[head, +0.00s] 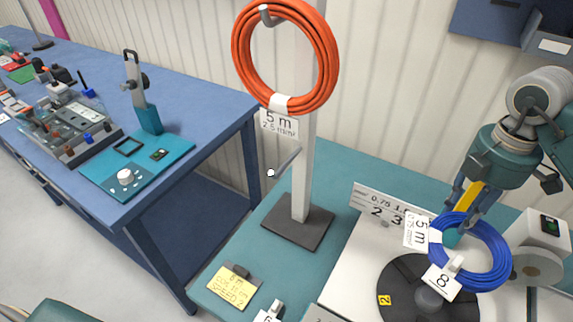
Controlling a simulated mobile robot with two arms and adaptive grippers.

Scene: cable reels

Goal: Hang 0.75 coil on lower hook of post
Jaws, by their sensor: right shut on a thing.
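A blue cable coil (496,283) hangs in my right gripper (462,222); its white tag (419,230) reads 5 m and 0.75 mm². The gripper points down and is shut on the coil's upper left part. The coil is in front of the white machine at the right. The pale post (302,180) stands on a dark square base left of the coil. Its lower hook (285,162) sticks out to the left and is empty. An orange coil (327,50) tagged 5 m, 2.5 mm² hangs on the upper hook (266,14). My left gripper is out of view.
The machine has a dark round disc (397,279) and a number plate (376,207) between the coil and the post. A yellow note (235,284) lies on the teal table (342,172). A blue bench (200,92) with tools stands at the left.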

